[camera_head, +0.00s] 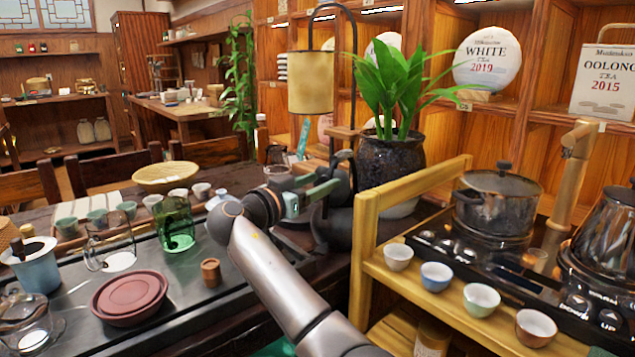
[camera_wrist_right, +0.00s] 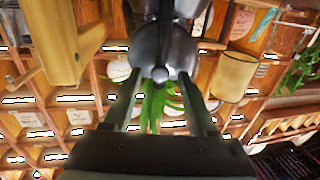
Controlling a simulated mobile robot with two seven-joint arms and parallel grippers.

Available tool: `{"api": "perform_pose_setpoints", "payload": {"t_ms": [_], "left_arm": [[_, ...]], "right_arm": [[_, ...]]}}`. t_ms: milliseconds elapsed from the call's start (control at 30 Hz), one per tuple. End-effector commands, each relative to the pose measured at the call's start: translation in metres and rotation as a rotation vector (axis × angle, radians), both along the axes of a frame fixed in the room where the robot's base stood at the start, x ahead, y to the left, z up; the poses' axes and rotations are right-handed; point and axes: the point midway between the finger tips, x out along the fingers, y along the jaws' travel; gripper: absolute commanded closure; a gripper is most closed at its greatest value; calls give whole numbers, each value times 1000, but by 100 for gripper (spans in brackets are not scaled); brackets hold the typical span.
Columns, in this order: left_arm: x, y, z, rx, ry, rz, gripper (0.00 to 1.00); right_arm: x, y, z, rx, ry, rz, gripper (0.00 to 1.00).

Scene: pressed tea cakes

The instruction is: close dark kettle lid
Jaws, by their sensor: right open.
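The dark kettle (camera_head: 338,232) stands on the dark table behind my right arm, just left of the wooden rack. My right gripper (camera_head: 324,184) is at its upper part and hides much of it. In the right wrist view the gripper (camera_wrist_right: 161,79) is open, with a finger on each side of the kettle's rounded dark part (camera_wrist_right: 160,48). A small round knob (camera_wrist_right: 160,74) shows between the fingertips. Neither finger visibly grips it. I cannot tell how far the lid is open. My left gripper is not in view.
A potted plant (camera_head: 390,155) and lamp (camera_head: 311,82) stand behind the kettle. Tea ware, including a reddish round dish (camera_head: 129,297), fills the table's left.

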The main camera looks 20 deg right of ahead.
Motion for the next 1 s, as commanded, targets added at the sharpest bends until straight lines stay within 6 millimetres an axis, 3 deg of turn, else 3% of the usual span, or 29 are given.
{"api": "perform_pose_setpoints", "payload": {"t_ms": [167, 667, 1000], "left_arm": [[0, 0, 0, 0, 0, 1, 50], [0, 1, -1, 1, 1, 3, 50], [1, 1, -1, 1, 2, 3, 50]], "right_arm": [[0, 0, 0, 1, -1, 0, 44], [0, 0, 0, 1, 0, 0, 100], [0, 1, 0, 1, 0, 0, 100]]}}
